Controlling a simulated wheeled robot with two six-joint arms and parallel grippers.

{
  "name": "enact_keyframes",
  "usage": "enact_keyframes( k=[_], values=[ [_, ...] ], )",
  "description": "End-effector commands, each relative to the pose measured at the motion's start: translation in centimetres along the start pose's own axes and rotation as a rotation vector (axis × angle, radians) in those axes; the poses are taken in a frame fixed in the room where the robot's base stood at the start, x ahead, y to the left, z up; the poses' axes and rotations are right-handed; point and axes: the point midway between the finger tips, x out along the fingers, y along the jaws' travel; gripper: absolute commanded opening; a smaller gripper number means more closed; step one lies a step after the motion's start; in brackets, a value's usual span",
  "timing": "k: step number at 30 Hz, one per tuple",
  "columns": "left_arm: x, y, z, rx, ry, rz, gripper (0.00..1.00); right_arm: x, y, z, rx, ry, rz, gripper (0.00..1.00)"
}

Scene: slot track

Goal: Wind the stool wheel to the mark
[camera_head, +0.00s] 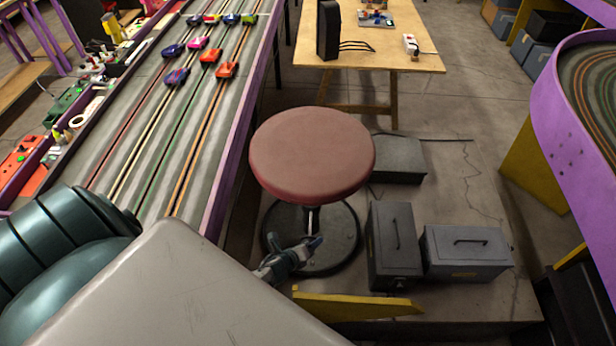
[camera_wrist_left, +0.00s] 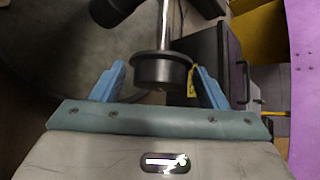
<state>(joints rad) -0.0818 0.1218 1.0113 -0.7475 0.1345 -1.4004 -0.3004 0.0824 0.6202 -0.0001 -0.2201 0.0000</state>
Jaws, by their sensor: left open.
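The stool has a round dark red seat (camera_head: 312,152) on a chrome post and a black disc base (camera_head: 340,248). In the left wrist view, a dark round wheel (camera_wrist_left: 160,70) sits on the chrome post (camera_wrist_left: 165,25). My left gripper (camera_head: 312,246) is low beside the post, under the seat's near edge. In the left wrist view my left gripper (camera_wrist_left: 159,76) is open, its two blue fingers on either side of the wheel with gaps showing. A small yellow tag (camera_wrist_left: 191,83) shows by the right finger; I cannot tell whether it is the mark. My right gripper is not in view.
A slot track (camera_head: 150,140) with several toy cars runs along the left. Grey metal boxes (camera_head: 393,240) (camera_head: 467,250) stand right of the stool. A wooden table (camera_head: 400,50) stands behind it. A purple-sided track (camera_head: 575,150) is at the right.

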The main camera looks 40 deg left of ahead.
Motion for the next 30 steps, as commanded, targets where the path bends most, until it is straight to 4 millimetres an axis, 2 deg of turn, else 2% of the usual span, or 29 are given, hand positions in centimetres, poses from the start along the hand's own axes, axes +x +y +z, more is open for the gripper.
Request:
enact_keyframes(
  k=[5,9,16,21,30],
  values=[
    [-2.6,-0.1,0.1,0.001,0.001,0.002,0.67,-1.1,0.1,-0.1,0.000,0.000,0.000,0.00],
    [-5.6,-0.1,0.1,0.002,0.002,0.002,0.67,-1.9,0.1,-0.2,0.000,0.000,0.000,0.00],
    [-9.3,0.0,0.0,0.002,0.001,0.001,0.67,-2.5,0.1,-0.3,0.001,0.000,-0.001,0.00],
    [-10.5,0.1,0.0,0.000,0.000,0.001,0.67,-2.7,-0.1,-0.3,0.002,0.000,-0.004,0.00],
    [-10.6,0.1,0.0,0.000,0.000,0.001,0.67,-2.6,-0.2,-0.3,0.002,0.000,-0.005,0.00]
  ],
)
